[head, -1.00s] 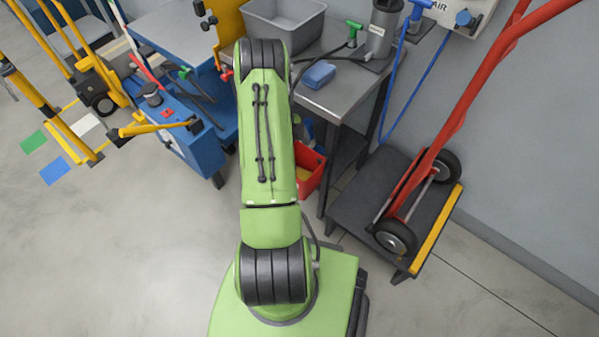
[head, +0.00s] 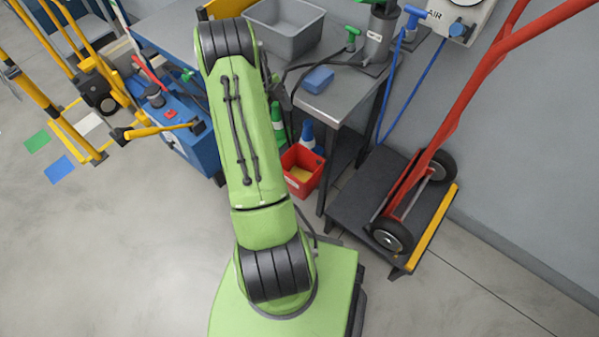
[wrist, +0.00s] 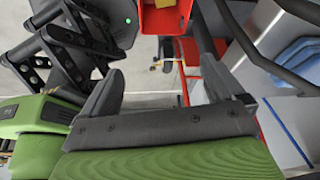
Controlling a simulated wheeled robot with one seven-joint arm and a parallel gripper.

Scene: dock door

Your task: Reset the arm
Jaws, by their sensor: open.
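My green arm rises from the base in the head view and leans up and left over the edge of the metal bench (head: 345,95). Its far end, with the gripper, is hidden behind the arm there. In the wrist view my gripper (wrist: 160,85) shows two dark grey fingers set well apart, above a dark screwed bar and a green ribbed housing. Nothing is visible between the fingers except the background. Dark linkages fill the upper left of that view.
A grey bin (head: 285,42) and blue block (head: 318,79) sit on the bench. A red bin (head: 302,182) stands below. A red hand truck (head: 440,140) rests on a dark platform (head: 350,205) at right. A blue cabinet (head: 195,150) stands left. Floor at lower left is clear.

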